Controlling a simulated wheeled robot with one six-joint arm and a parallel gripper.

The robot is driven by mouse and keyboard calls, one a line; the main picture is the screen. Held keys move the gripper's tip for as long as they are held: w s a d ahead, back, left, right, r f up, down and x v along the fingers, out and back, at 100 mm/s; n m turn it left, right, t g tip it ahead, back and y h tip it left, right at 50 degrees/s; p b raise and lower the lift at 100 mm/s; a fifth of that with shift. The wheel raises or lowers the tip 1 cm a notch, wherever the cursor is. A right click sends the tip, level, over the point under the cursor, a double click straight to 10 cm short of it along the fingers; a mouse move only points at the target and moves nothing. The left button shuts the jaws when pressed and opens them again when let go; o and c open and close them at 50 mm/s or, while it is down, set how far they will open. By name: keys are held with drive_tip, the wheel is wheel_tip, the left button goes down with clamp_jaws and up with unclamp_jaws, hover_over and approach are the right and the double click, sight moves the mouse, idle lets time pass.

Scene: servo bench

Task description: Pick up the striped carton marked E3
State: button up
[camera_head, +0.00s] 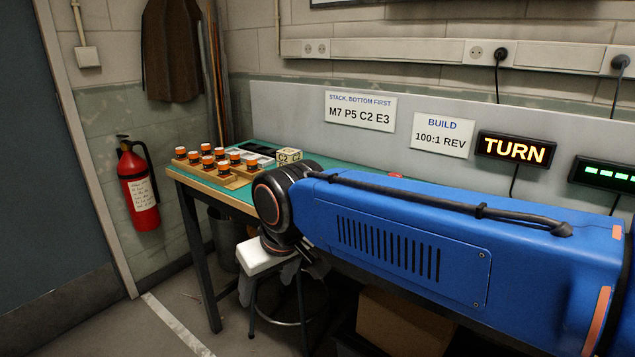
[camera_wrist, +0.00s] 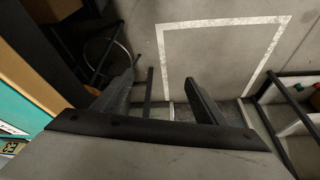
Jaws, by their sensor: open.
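The carton marked E3 (camera_wrist: 11,148) shows only in part at the lower left edge of the wrist view, on the green bench top; the rest of it is cut off by the frame. I cannot make out an E3 carton in the head view, where my blue arm covers much of the bench. My gripper (camera_wrist: 160,97) is open and empty in the wrist view, its two dark fingers apart over the floor, off the bench's front edge. The E3 carton is to the left of the gripper.
A pale carton marked C2 (camera_head: 289,156) stands on the green-topped bench (camera_head: 243,191), near a wooden rack (camera_head: 217,177) of orange-capped containers. A sign (camera_head: 361,109) reads M7 P5 C2 E3, bottom first. Open floor (camera_wrist: 215,60) with a white outline lies below the gripper.

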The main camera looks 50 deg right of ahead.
drive_tip(key=w+d+r+m+g, duration=0.2)
drive_tip(key=w+d+r+m, duration=0.45)
drive_tip(key=d+r, duration=0.45)
drive_tip(key=w+d+r+m+g, duration=0.2)
drive_tip(key=w+d+r+m, duration=0.3)
drive_tip(key=w+d+r, duration=0.45)
drive_tip(key=d+r+m, duration=0.4)
drive_tip(key=d+r, duration=0.2)
drive_tip(key=d, duration=0.4)
drive_tip(key=shift+n, duration=0.25)
drive_tip(key=f, duration=1.1)
drive_tip(key=shift+s, duration=0.2)
drive_tip(key=shift+w+a+f, duration=0.1)
drive_tip(key=shift+f, duration=1.35)
drive_tip(key=shift+w+a+f, duration=0.1)
drive_tip(key=shift+f, duration=1.35)
drive_tip(key=c, duration=1.1)
